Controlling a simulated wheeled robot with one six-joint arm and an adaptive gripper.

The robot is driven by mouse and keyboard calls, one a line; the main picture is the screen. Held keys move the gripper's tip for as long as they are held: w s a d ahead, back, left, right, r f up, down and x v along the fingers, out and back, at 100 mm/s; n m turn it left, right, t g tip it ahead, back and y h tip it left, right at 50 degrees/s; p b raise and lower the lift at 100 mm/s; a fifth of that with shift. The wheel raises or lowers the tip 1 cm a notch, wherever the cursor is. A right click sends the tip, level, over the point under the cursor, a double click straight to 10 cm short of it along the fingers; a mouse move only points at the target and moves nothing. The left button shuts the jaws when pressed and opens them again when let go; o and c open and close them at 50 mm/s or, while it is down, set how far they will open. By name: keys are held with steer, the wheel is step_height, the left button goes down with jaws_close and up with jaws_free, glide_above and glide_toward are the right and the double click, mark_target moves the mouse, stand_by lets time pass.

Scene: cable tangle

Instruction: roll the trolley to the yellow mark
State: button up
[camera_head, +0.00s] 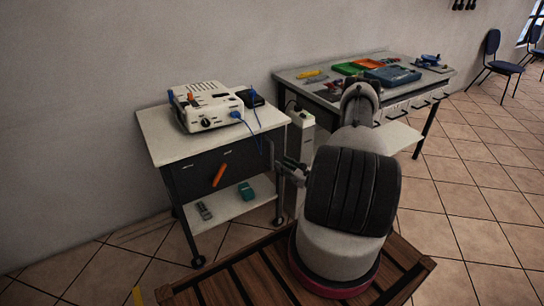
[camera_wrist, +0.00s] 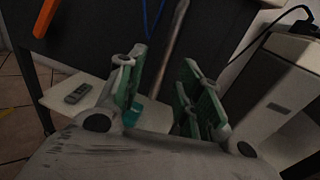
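The trolley (camera_head: 160,137) has a pale top, a dark front panel, a lower shelf (camera_head: 232,203) and casters. It stands against the wall, left of my arm. My gripper (camera_head: 288,165) is beside its right end. In the wrist view, my gripper (camera_wrist: 160,75) is open, with its green-padded fingers apart. A grey upright bar (camera_wrist: 174,45) at the trolley's end shows in the gap between them; contact is not visible. A yellow strip (camera_head: 137,296) on the floor, partly cut off, lies front left of the trolley and is probably the mark.
A white device (camera_head: 207,106) with a blue cable (camera_head: 250,130) sits on the trolley. An orange-handled item (camera_head: 219,175) hangs on its front. A white box (camera_head: 301,135) stands between trolley and workbench (camera_head: 300,77). Tiled floor is open at front left.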

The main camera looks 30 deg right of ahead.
glide_above(272, 168)
steer(key=shift+w+d+r+h, duration=0.2)
steer(key=shift+w+r+h, duration=0.1)
steer(key=shift+w+r, duration=0.1)
jaws_close()
